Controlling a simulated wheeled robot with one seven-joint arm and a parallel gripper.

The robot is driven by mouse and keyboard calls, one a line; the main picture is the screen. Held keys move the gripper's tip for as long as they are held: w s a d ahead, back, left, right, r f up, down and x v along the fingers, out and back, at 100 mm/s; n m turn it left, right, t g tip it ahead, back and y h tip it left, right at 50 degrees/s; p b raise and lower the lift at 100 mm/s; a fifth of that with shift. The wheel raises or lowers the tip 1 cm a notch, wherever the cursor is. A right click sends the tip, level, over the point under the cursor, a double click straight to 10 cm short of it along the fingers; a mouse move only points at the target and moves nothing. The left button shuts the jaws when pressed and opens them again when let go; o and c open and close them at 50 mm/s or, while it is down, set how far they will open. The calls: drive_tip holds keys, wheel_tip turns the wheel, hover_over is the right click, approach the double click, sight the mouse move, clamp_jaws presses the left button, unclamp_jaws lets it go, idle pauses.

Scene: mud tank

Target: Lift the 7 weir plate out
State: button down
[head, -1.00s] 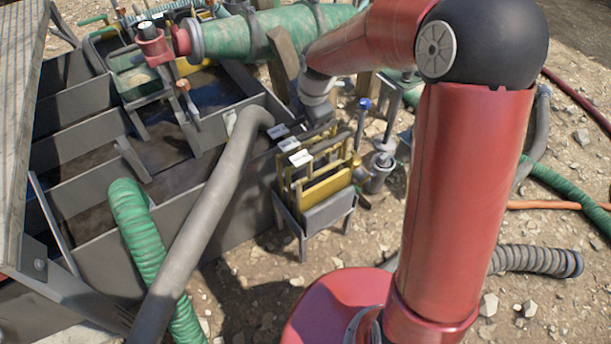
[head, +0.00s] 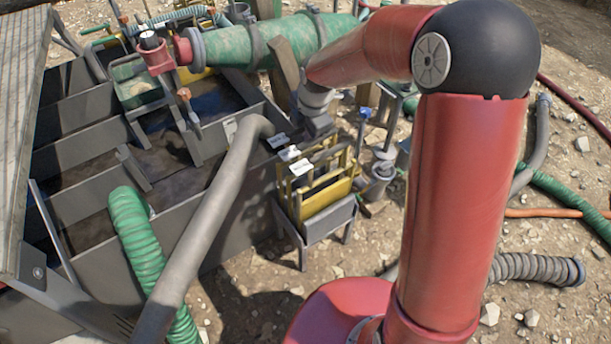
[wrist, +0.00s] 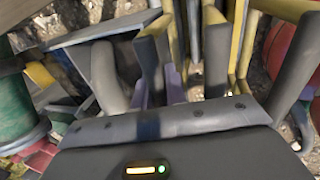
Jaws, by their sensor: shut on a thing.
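The weir plates (head: 326,197) stand upright side by side in a grey rack (head: 331,222) beside the tank in the head view. Some have yellow frames and white tags; the numbers are too small to read, so I cannot tell which is the 7. My gripper (head: 317,125) is low over the back of the rack. In the wrist view my gripper (wrist: 158,88) is shut on a weir plate's upper part, among grey and yellow uprights (wrist: 240,45). The plate's lower part is hidden, and I cannot tell whether it is raised.
The grey tank (head: 185,220) with open compartments fills the left. A thick grey hose (head: 205,215) and a green hose (head: 145,245) hang over its near wall. A green cylinder (head: 285,42) lies behind the rack. Stony ground lies in front, with more hoses at right.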

drive_tip(key=shift+r, duration=0.15)
wheel_tip(320, 180, up, 20)
drive_tip(key=p, duration=0.2)
idle(0.5)
